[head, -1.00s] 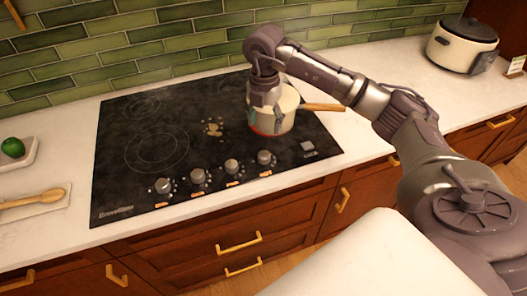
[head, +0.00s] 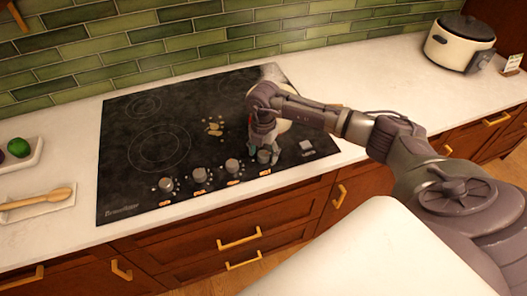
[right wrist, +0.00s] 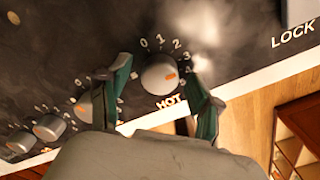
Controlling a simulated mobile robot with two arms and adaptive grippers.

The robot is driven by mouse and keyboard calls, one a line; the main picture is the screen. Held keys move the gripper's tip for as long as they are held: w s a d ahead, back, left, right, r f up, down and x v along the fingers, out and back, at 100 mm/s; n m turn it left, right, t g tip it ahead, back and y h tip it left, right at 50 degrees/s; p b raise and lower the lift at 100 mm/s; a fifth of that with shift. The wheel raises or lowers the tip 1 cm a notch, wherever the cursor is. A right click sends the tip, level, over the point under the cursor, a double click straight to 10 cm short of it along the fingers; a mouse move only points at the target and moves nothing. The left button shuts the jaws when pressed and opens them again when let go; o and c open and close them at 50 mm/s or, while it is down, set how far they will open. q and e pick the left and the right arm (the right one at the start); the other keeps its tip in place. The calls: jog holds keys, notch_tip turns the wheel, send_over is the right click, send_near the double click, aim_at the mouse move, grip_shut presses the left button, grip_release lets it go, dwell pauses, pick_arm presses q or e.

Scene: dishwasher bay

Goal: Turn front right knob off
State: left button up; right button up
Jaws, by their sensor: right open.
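The rightmost knob (head: 264,157) of the row on the cooktop's front edge sits directly beneath my right gripper (head: 263,149). In the right wrist view this round grey knob (right wrist: 158,76) lies between the two green-tipped fingers of my right gripper (right wrist: 161,68). The fingers are spread, one on each side of it; I cannot tell whether they touch it. Its orange mark points right, past the printed 3, and an orange HOT label shows below it. My left gripper is not in view.
The black cooktop (head: 150,115) has other knobs, including one (head: 232,165) just left of the gripper. A rice cooker (head: 455,45) stands far right. The counter (head: 370,85) between is clear.

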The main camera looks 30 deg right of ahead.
jog(key=c, duration=1.2)
jog(key=shift+o, duration=0.2)
jog(key=n+b, duration=0.3)
jog(key=shift+f, duration=0.15)
jog(key=n+b, duration=0.4)
jog(key=n, duration=0.1)
jog(key=shift+n, duration=0.3)
jog(key=n+b, duration=0.4)
jog(key=n, duration=0.1)
jog(key=shift+n+b, duration=1.05)
jog(key=shift+n, duration=1.05)
jog(key=shift+r, duration=0.2)
